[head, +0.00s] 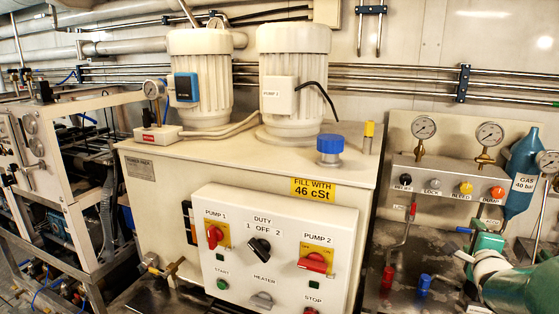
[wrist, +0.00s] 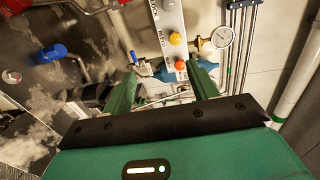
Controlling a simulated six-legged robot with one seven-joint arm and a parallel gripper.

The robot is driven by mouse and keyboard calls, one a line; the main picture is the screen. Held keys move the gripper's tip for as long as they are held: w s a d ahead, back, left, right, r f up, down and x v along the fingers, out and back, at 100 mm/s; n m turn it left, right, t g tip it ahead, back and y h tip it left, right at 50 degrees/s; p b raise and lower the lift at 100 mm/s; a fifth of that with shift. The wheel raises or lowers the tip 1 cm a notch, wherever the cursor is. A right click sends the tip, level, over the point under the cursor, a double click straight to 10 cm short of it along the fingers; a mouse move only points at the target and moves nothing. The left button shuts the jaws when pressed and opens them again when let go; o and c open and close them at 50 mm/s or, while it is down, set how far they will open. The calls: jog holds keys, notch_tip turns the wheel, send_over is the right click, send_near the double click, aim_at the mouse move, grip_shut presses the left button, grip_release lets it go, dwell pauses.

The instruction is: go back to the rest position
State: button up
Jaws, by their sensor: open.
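My gripper (wrist: 164,84) shows in the wrist view with its two green fingers spread wide apart. Nothing is held between them. Beyond the fingers are the blue gas bottle (wrist: 170,74) and the end of the valve panel, with orange (wrist: 181,65) and yellow (wrist: 175,38) knobs. I cannot tell the exact distance to them. In the head view, green and pale parts of my arm reach in at the lower right, in front of the wall by the gas bottle (head: 522,172).
A power pack cabinet (head: 150,205) with a control box (head: 275,215) fills the middle of the head view. The valve panel (head: 445,178) with gauges is right of it. Red (head: 388,278) and blue (head: 424,284) valve handles stand low between the cabinet and my arm.

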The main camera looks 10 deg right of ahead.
jog(key=s+a+n+g+y, duration=0.1)
jog(key=a+n+g, duration=0.1)
jog(key=a+n, duration=0.6)
jog(key=s+a+n+g+y, duration=0.2)
jog(key=a+n, duration=0.1)
jog(key=a, duration=0.9)
jog(key=s+a+f+n+g+y, duration=0.3)
jog(key=s+a+n+g+y, duration=0.2)
jog(key=s+a+n, duration=0.8)
jog(key=s+a, duration=0.3)
jog(key=a, duration=0.2)
jog(key=shift+s+a, duration=0.3)
jog(key=shift+a, duration=0.1)
